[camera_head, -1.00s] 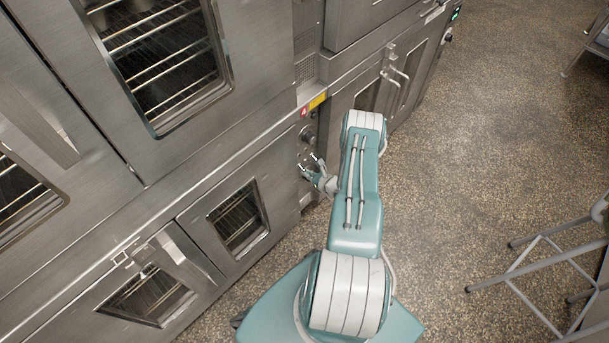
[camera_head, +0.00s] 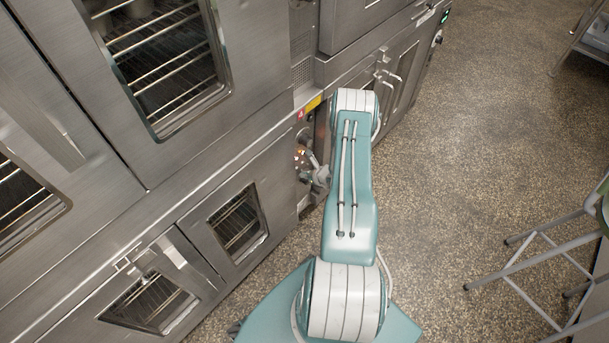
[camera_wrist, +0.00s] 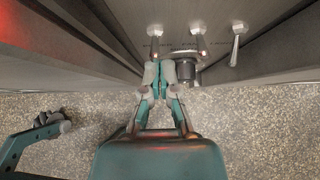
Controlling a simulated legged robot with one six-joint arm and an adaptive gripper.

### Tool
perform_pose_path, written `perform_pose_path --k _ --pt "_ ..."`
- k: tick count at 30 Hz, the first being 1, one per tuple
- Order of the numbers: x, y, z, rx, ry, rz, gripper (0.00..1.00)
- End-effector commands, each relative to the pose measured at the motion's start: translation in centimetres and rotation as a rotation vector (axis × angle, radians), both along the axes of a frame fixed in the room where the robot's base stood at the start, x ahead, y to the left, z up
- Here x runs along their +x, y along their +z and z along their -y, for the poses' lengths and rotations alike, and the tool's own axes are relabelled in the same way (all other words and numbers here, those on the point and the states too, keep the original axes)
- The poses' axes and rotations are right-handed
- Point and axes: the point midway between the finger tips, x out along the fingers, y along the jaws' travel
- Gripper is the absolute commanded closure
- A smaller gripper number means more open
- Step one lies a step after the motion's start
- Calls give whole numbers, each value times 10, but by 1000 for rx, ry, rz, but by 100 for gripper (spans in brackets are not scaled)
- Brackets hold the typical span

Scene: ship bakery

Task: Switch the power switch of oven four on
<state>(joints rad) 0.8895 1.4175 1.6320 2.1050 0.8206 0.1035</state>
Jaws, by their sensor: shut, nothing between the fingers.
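The oven's control panel (camera_head: 304,140) is a narrow upright strip between oven doors. In the wrist view it carries metal lever switches: a left one (camera_wrist: 155,31), a middle one (camera_wrist: 197,31) and a right one (camera_wrist: 237,42). Red glows show at the left and middle levers. A dark round knob (camera_wrist: 186,67) sits below the middle lever. My gripper (camera_wrist: 160,66) is shut and empty, its tips just below the left lever and left of the knob; I cannot tell if they touch. In the head view my gripper (camera_head: 307,172) is at the panel. I cannot read which switch belongs to oven four.
A large oven door (camera_head: 235,55) is above left, and a smaller windowed door (camera_head: 238,222) is left of the panel. Another door handle (camera_head: 398,78) sticks out beyond my arm. A metal stool (camera_head: 530,245) stands at the right. The speckled floor (camera_head: 450,180) between is clear.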

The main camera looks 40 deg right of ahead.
Motion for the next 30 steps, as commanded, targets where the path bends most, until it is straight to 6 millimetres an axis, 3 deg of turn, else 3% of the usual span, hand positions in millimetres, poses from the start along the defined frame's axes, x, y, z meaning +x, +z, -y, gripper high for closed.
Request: perform_pose_path --k 24,30 --pt "0 17 1 -1 1 1 100" --pt "2 44 10 -6 4 6 100"
